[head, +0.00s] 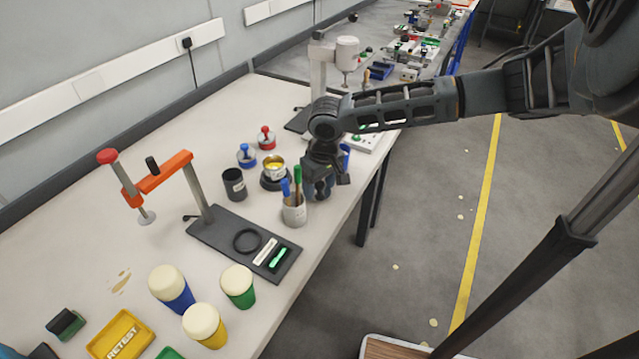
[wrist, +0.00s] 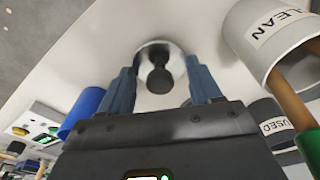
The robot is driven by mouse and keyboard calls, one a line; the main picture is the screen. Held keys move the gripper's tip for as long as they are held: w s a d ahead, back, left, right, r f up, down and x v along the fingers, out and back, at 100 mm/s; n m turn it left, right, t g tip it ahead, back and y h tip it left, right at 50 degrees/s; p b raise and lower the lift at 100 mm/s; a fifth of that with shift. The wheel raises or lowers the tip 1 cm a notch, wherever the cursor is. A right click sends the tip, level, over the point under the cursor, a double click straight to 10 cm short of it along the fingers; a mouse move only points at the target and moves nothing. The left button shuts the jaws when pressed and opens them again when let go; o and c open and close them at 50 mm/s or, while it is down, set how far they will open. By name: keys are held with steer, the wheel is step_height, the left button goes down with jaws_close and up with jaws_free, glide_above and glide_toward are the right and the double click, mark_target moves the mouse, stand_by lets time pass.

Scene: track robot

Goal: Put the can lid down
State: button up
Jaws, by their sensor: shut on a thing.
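The can lid (wrist: 150,48) is a shiny round metal disc with a dark knob (wrist: 158,75), seen in the wrist view. My gripper (wrist: 163,80) has its two blue-grey fingers on either side of the knob and is shut on the lid. The white bench top shows close around the lid; I cannot tell whether the lid touches it. In the head view my gripper (head: 322,185) is low over the bench's right edge, just behind the brush pot, and hides the lid. An open can with yellow contents (head: 273,167) stands left of my gripper.
The white CLEAN pot (head: 293,212) with brushes stands close to my gripper, also in the wrist view (wrist: 262,38). The dark USED pot (head: 234,185), a blue-knobbed item (head: 246,157) and a red-knobbed one (head: 266,140) stand further left. A blue cup (head: 345,153) is behind.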

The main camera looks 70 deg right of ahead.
mark_target(323, 195)
steer(key=shift+f, duration=0.15)
steer(key=o, duration=1)
steer(key=shift+o, duration=0.2)
step_height(323, 195, up, 12)
steer(key=s, duration=0.1)
steer(key=shift+a, duration=0.4)
steer(key=shift+s, duration=0.1)
